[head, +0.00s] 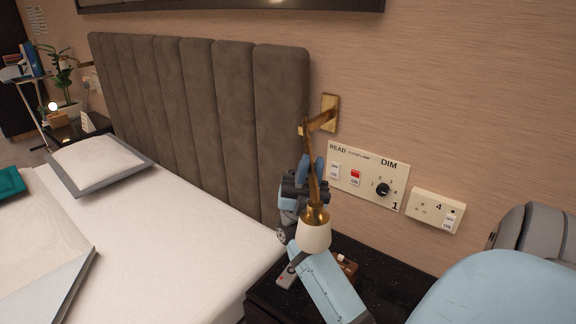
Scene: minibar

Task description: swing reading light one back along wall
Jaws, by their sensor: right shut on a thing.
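The reading light has a brass wall bracket (329,112), a thin brass arm and a white shade (314,236) at its lower end. It stands out from the wall beside the headboard's right end, with the shade hanging above the bedside table. My right gripper (311,168) is shut on the light's brass arm, between the bracket and the shade. The shade hides part of my right arm, and the brass arm covers part of the fingers. My left gripper is not in view.
A switch panel (363,178) and a socket plate (434,210) sit on the wall to the right. The padded headboard (190,100) and bed (170,220) are to the left. The black bedside table (380,290) below carries a remote (287,277) and a small brown item (347,266).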

